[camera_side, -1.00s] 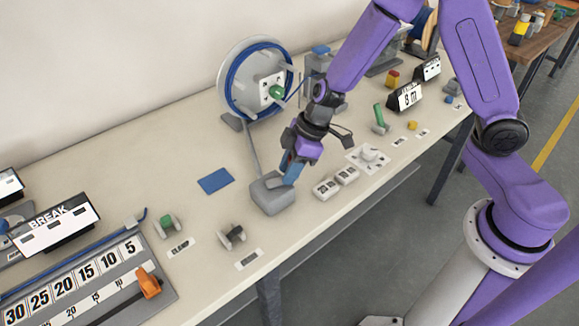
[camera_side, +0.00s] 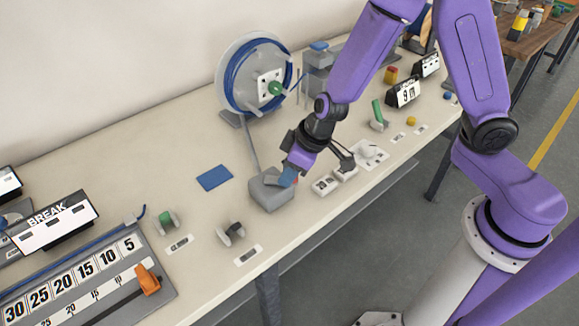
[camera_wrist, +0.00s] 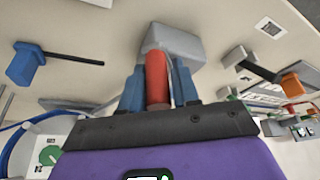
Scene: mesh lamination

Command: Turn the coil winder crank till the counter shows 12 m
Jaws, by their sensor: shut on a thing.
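The counter (camera_side: 403,93) is a black-framed white display that reads 9 m in the side view. The coil winder reel (camera_side: 226,72) stands at the back with blue hose (camera_side: 240,92) wound on it and a green knob at its centre. A grey crank box (camera_side: 270,194) sits near the table's front, joined to the reel stand by a grey rod. My gripper (camera_side: 288,177) is low over this box. In the wrist view, my blue fingers (camera_wrist: 158,88) are shut on the red crank handle (camera_wrist: 157,72), beside the grey box (camera_wrist: 185,40). The crank arm is hidden.
A blue pad (camera_side: 214,178) lies left of the box. White switches (camera_side: 325,185) lie close to its right. Small clamps and a BREAK sign (camera_side: 50,224) stand at the left, beside a length scale (camera_side: 75,275). A green lever (camera_side: 378,113) stands to the right.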

